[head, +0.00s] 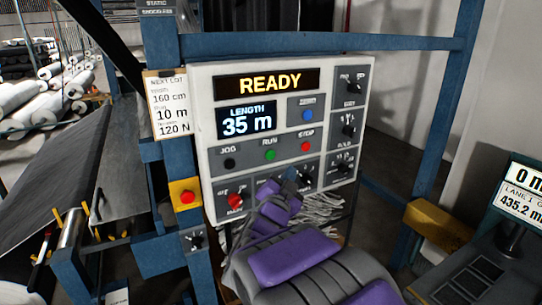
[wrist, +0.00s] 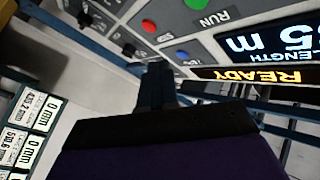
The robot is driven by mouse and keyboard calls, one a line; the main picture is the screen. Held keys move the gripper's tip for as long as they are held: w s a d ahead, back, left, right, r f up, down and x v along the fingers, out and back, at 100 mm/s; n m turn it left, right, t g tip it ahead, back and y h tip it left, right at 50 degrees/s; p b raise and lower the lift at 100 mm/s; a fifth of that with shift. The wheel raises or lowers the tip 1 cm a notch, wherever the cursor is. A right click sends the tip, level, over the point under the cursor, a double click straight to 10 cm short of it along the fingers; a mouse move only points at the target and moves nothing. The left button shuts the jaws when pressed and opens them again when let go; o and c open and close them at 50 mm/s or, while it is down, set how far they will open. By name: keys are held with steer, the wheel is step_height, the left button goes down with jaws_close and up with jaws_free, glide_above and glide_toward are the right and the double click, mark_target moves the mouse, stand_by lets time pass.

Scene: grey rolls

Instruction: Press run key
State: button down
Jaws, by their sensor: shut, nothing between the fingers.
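The control panel (head: 200,120) faces me on a blue frame. Its green RUN key (head: 270,155) sits between the black JOG key (head: 229,163) and the red STOP key (head: 306,147). The RUN key also shows at the top edge of the wrist view (wrist: 195,4), which sees the panel upside down. The amber display (head: 270,83) reads READY, and the blue display (head: 247,119) reads LENGTH 35 m. My gripper (head: 290,177) is shut and empty, in front of the lower panel. In the head view it lies below and right of the RUN key. Its dark fingers (wrist: 155,85) show in the wrist view.
A blue key (head: 307,115) and several rotary knobs share the panel. A red button on a yellow plate (head: 187,197) is at lower left. A NEXT LOT card (head: 171,105) hangs left, reading 160 cm, 10 m, 120 N. Blue posts flank the panel; a readout (head: 522,195) stands right.

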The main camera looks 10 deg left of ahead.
mark_target(270, 155)
steer(key=shift+w+a+p, duration=0.5)
steer(key=shift+w+a, duration=0.25)
steer(key=shift+w, duration=0.3)
steer(key=shift+w+a+p, duration=0.45)
steer(key=shift+w+a, duration=0.25)
steer(key=shift+w, duration=0.35)
steer(key=shift+w+a+p, duration=0.5)
steer(key=shift+w+a, duration=0.25)
steer(key=shift+w, duration=0.3)
steer(key=shift+w, duration=0.1)
steer(key=shift+w+a+p, duration=0.15)
steer(key=shift+w+p, duration=0.1)
steer(key=shift+p, duration=0.1)
steer(key=shift+w+a+r+p, duration=0.15)
steer(key=shift+w+a+p, duration=0.1)
steer(key=shift+w+p, duration=0.05)
steer(key=shift+s+d, duration=0.1)
stand_by(0.5)
steer(key=shift+s+d+b, duration=0.35)
steer(key=shift+s+d, duration=0.05)
steer(key=shift+s, duration=0.2)
